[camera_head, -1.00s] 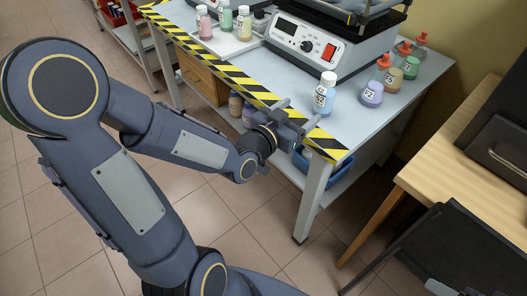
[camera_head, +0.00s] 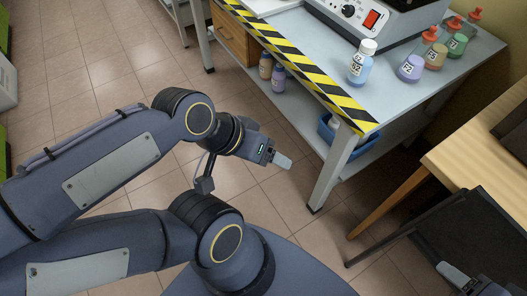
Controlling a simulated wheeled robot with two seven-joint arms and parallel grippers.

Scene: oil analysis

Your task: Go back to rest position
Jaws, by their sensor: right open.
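My left arm comes in from the left, bent, with its left gripper (camera_head: 277,157) over the tiled floor, left of the table. It is apart from the table; I see it side-on, with one pale fingertip, and nothing shows in it. My right gripper (camera_head: 472,281) shows only in part at the bottom right corner, open and empty, low beside the dark chair. The rest of my right arm is out of view.
A grey table (camera_head: 400,110) with a yellow-black striped edge carries a blue bottle (camera_head: 361,66), several coloured flasks and a device (camera_head: 365,20). A blue bin (camera_head: 345,138) sits underneath. A wooden table (camera_head: 470,145) and dark chair (camera_head: 470,225) stand right.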

